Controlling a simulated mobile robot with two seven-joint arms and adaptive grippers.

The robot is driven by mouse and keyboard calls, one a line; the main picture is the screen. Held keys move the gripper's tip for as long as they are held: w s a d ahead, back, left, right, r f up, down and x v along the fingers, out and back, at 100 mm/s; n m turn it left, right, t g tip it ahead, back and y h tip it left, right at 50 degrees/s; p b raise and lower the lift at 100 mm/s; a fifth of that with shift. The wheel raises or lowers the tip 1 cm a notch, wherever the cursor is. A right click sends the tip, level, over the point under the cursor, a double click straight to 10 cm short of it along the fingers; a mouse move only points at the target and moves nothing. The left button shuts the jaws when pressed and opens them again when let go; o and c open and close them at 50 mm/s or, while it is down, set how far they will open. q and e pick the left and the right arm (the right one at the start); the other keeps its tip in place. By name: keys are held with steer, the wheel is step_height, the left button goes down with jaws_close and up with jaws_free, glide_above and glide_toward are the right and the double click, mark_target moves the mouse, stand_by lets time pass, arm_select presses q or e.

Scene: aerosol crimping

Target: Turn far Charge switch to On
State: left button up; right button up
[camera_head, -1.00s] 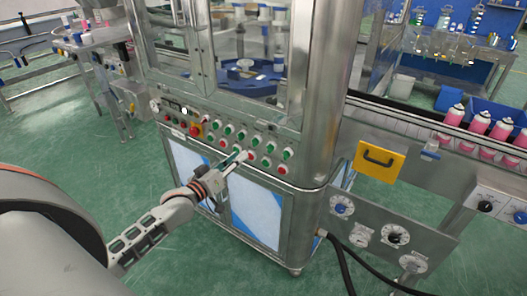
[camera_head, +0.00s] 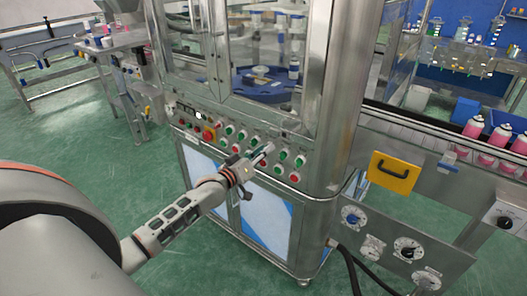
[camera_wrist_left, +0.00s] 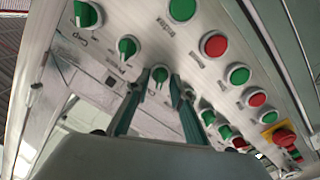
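The control panel (camera_head: 228,142) on the machine's front carries rows of green switches and red buttons. My left gripper (camera_head: 266,150) is at the panel in the head view. In the left wrist view its two fingers (camera_wrist_left: 157,92) are apart, one on each side of a green switch (camera_wrist_left: 160,75). I cannot tell whether they touch it. That switch's label is partly hidden and I cannot read it. Two more green switches stand beside it, one above the label "Cap" (camera_wrist_left: 88,15) and one between (camera_wrist_left: 127,46). My right gripper is not in view.
A red emergency button on a yellow plate (camera_head: 209,133) is at the panel's left. A yellow plate with a black handle (camera_head: 393,172) and a conveyor with pink cans (camera_head: 475,130) are at the right. A black hose (camera_head: 348,268) hangs at the lower right.

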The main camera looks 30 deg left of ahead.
arm_select(q)
jaws_close()
steer(key=shift+d+m+p, duration=0.15)
steer(key=shift+m+p, duration=1.1)
steer(key=shift+m, duration=1.75)
steer(key=shift+d+m+p, duration=0.1)
steer(key=shift+m+p, duration=1.1)
steer(key=shift+m, duration=1.8)
jaws_free()
